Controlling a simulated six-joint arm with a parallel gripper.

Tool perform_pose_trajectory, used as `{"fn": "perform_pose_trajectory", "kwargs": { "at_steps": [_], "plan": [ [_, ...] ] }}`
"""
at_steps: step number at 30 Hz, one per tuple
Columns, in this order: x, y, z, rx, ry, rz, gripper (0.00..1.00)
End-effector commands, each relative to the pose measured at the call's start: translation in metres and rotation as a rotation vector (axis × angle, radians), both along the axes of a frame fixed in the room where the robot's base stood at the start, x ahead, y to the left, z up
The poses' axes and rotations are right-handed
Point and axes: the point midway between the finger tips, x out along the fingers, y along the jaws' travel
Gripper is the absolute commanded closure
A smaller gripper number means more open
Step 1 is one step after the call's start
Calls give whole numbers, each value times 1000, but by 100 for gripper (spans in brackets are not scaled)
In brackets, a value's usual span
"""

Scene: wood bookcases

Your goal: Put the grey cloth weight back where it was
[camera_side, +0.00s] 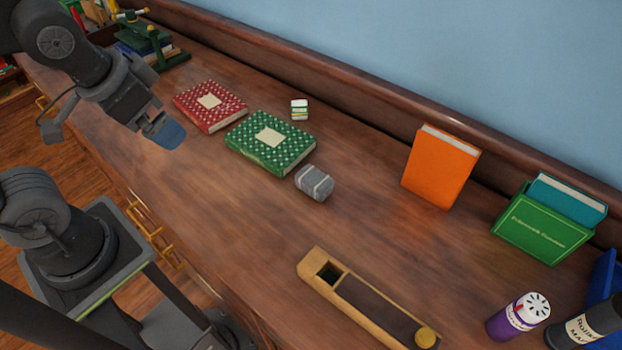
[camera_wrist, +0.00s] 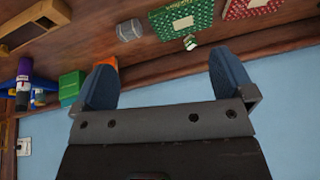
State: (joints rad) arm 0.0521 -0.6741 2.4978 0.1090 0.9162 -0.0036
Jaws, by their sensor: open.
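The grey cloth weight (camera_side: 314,182) lies on the wooden bookcase top, just right of the green dotted book (camera_side: 270,142), with a small gap or touching; I cannot tell which. It has pale bands across it. In the wrist view the weight (camera_wrist: 130,30) shows near the top, beyond my fingers. My gripper (camera_side: 168,133) is at the upper left in the side view, above the wood surface and well away from the weight. In the wrist view my gripper (camera_wrist: 160,82) has its two blue fingers wide apart with nothing between them.
A red dotted book (camera_side: 210,105) and a small striped block (camera_side: 299,109) lie near the green book. An orange book (camera_side: 440,166) stands at right, by a green holder (camera_side: 541,228) with a teal book. A wooden box (camera_side: 365,305) and a purple canister (camera_side: 516,317) are in front.

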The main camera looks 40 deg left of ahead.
Motion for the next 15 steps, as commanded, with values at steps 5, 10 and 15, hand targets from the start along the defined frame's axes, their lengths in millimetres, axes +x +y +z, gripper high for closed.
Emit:
{"fn": "perform_pose_trajectory", "kwargs": {
  "at_steps": [5, 10, 15],
  "plan": [
    [-1, 14, -53, 339, 241, -262, 0],
    [10, 30, -90, 740, 408, -590, 0],
    [37, 29, -114, 1153, 476, -956, 0]
  ]
}}
